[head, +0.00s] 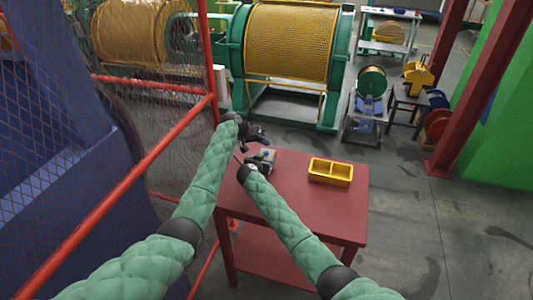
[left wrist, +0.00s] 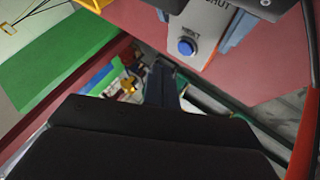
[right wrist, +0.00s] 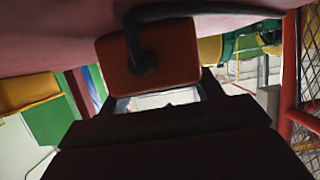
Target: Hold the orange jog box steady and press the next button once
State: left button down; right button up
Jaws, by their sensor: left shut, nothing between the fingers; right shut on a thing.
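My right gripper (head: 258,164) is shut on the jog box. My left gripper (head: 262,139) is shut and empty, just behind the box in the head view. The left wrist view shows its fingers beside the button, apparently apart from it; the exact gap is unclear.
The red table (head: 300,210) also carries a yellow two-compartment tray (head: 331,172) to the right. A red-framed mesh fence (head: 150,185) stands close on the left. The large yellow strander drum (head: 290,40) is behind. The table's right front is clear.

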pick_arm(q)
jog(key=shift+r, duration=1.25)
pick_arm(e)
jog(key=o, duration=1.2)
jog(key=shift+o, duration=0.2)
